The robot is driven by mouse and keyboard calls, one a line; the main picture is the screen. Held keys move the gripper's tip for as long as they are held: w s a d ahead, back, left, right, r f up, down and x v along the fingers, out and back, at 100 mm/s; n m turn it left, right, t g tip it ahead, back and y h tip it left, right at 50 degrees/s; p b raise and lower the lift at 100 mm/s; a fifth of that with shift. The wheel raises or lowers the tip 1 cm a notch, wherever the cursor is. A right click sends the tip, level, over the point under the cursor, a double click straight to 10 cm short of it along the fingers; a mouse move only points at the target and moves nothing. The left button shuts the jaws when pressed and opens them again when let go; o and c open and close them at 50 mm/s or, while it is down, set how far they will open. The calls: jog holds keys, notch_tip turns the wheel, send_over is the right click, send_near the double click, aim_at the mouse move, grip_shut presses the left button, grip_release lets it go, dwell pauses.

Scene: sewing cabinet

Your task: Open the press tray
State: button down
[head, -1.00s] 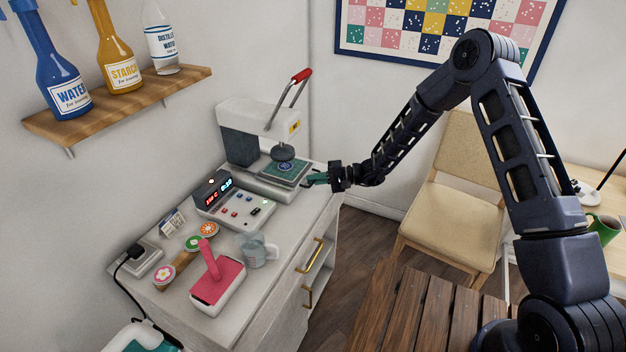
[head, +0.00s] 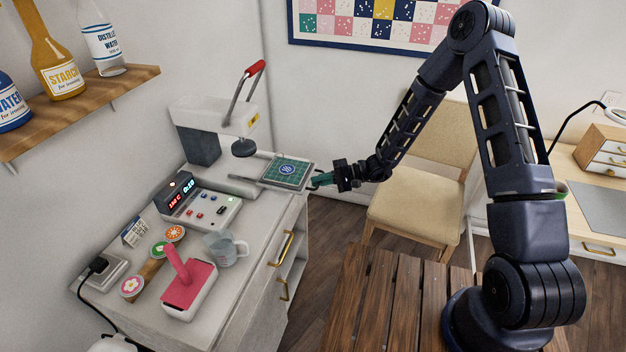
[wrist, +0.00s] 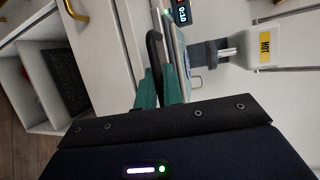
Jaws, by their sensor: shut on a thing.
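The heat press (head: 205,118) stands at the back of the cabinet top, its red-tipped lever (head: 255,68) raised. Its press tray (head: 297,184) carries a green patterned piece with a blue round emblem (head: 287,169). The tray sticks out to the right, clear of the round press head (head: 244,147). My gripper (head: 321,180) is at the tray's right edge. In the wrist view the teal fingers (wrist: 160,90) of my gripper are shut on the dark tray handle (wrist: 153,50). The press head and a yellow "HOT" label (wrist: 265,47) also show there.
A clear jug (head: 224,248), a pink-topped tool (head: 188,285) and round patches (head: 175,233) stand nearer. A chair (head: 418,200) is behind my arm. Space right of the tray is open.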

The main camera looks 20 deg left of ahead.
dwell(0.3)
jog(key=c, duration=1.5)
grip_release()
jog(key=shift+c, duration=0.2)
jog(key=shift+d, duration=0.1)
jog(key=v, duration=1)
jog(key=shift+d, duration=0.35)
jog(key=shift+w+r, duration=0.1)
jog(key=shift+w, duration=0.05)
